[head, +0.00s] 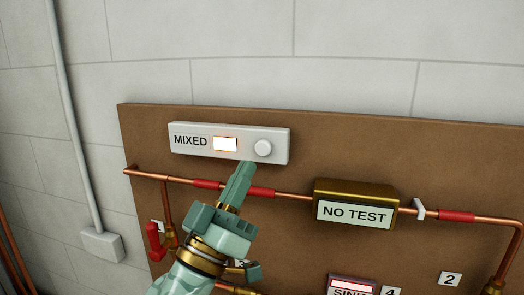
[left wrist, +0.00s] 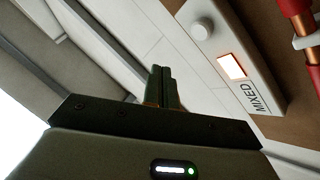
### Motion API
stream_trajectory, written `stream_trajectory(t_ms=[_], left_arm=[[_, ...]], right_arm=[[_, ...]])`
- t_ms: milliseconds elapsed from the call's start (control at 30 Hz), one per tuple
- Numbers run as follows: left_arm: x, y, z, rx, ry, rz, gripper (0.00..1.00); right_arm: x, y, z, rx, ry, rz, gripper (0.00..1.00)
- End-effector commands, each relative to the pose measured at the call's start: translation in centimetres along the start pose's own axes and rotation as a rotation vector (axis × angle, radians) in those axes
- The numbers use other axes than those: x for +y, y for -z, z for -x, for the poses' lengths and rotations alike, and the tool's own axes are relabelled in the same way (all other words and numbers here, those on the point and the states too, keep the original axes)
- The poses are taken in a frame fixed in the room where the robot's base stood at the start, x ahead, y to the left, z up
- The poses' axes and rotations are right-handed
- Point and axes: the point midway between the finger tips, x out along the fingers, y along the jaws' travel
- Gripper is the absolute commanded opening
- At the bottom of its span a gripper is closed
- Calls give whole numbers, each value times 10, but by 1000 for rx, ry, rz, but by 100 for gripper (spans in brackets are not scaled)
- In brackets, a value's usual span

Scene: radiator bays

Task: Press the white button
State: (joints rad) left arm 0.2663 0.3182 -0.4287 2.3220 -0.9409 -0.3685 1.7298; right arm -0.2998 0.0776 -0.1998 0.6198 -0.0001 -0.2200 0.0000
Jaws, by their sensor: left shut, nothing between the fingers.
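The round white button (head: 263,148) sits at the right end of a pale panel (head: 200,152) marked MIXED. A lit window (head: 225,144) glows white with an orange edge between the label and the button. My left gripper (head: 243,166) is shut and empty, its fingertips just below and left of the button in the head view. In the left wrist view the shut fingers (left wrist: 162,72) point up the picture, with the button (left wrist: 202,28) to their upper right and a visible gap between them. Whether the tips touch the panel cannot be told. My right gripper is not in view.
A brown board (head: 330,160) carries the panel. A copper pipe with red bands (head: 262,193) runs below it, behind my left gripper. A brass box (head: 354,202) marked NO TEST sits right. A red handle (head: 153,241) is at lower left. The wall above is clear.

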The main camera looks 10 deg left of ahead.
Motion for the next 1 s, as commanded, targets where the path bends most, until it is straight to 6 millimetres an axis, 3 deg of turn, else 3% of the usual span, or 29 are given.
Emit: stream_trajectory(t_ms=[400,1000], left_arm=[[-27,-28,-36,1,2,1,0],[-31,-31,-43,0,0,1,0]], right_arm=[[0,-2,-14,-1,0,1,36],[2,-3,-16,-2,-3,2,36]])
